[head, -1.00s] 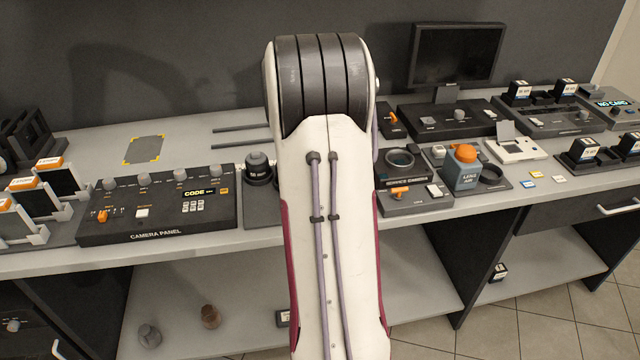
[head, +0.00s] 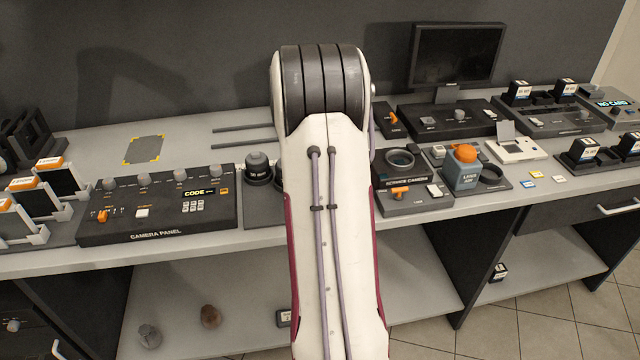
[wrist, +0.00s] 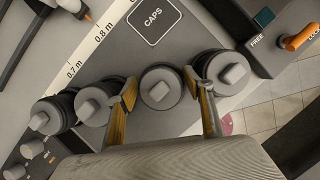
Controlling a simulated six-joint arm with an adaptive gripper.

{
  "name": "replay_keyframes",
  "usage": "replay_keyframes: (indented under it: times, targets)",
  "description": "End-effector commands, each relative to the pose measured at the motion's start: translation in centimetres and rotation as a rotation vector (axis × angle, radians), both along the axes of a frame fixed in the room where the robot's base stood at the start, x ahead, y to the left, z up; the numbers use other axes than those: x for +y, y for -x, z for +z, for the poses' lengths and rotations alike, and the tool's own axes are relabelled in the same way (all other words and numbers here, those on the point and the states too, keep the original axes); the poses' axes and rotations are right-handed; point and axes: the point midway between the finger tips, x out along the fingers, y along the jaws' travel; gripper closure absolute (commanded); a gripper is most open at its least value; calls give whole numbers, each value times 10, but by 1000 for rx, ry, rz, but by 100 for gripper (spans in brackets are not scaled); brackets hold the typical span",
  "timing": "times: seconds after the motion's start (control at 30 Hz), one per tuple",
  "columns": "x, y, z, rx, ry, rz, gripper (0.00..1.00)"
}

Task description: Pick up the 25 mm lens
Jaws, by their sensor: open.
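Several dark lenses with grey square-knobbed caps stand in a row in the wrist view. One lens (wrist: 160,90) sits between the fingers of my gripper (wrist: 161,87), which is open around it. One finger reaches into the gap beside the lens to its left (wrist: 93,105), the other beside the lens at the right end (wrist: 228,72). Another lens (wrist: 50,117) stands at the left end. No focal length is readable, so I cannot tell which is the 25 mm lens.
A CAPS pad (wrist: 154,19) and a printed metre scale lie beyond the row. A FREE/LOCK unit with an orange lever (wrist: 300,37) is at the upper right.

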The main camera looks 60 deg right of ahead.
Motion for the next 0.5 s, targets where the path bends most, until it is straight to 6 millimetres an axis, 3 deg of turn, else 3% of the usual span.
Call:
replay_keyframes:
  times: [0.07, 0.23, 0.27, 0.5]
  targets:
    - [0, 0, 0, 0, 0, 0, 48]
    - [0, 0, 0, 0, 0, 0, 90]
    - [0, 0, 0, 0, 0, 0, 94]
    - [0, -1, 1, -1, 3, 0, 94]
